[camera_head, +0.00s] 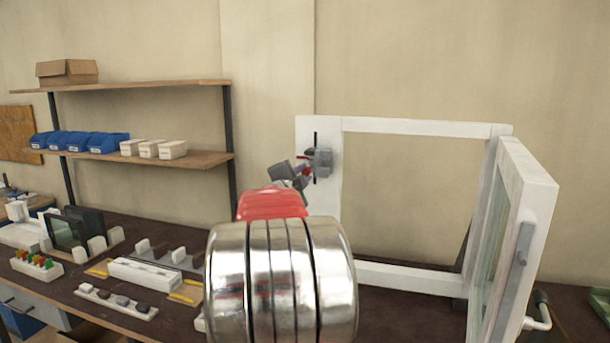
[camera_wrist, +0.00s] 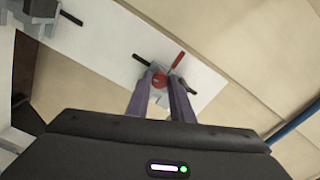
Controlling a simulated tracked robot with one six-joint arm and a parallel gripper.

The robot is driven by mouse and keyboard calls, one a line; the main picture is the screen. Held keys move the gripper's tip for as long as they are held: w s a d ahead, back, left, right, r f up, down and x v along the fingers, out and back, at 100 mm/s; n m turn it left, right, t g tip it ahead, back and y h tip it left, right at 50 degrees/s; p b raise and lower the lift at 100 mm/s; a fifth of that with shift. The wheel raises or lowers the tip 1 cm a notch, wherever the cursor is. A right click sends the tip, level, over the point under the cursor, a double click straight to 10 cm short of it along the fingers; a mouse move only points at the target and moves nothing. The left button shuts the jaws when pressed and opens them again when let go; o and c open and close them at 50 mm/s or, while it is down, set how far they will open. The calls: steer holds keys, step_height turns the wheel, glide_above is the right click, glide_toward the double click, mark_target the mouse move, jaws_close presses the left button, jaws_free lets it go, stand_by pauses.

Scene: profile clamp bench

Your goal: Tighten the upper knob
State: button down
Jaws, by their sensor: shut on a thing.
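In the wrist view a red round knob (camera_wrist: 160,83) sits on a grey clamp body on a white profile. My gripper (camera_wrist: 160,86) has its two purple-grey fingers on either side of this knob, shut on it. In the head view my gripper (camera_head: 297,175) is at the grey clamp (camera_head: 320,161) on the left post of a white frame (camera_head: 330,205). Only a little red shows there, and my arm hides the area below. A red bar (camera_wrist: 172,60) and a black bar (camera_wrist: 142,60) stick out by the knob.
A white glazed sash (camera_head: 521,200) stands open at the right. A second grey part with a black pin (camera_wrist: 71,18) shows at the wrist view's upper left. Shelves with blue bins (camera_head: 85,143) and a bench with trays (camera_head: 145,277) fill the left.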

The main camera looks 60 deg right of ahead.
steer(key=shift+w+a+r, duration=0.1)
steer(key=shift+w+r, duration=0.1)
steer(key=shift+w, duration=0.05)
steer(key=c, duration=1.6)
jaws_free()
steer(key=shift+o, duration=0.2)
steer(key=shift+s+f, duration=0.1)
steer(key=shift+s, duration=0.1)
steer(key=s+a, duration=0.2)
steer(key=a, duration=1.1)
steer(key=shift+a, duration=0.3)
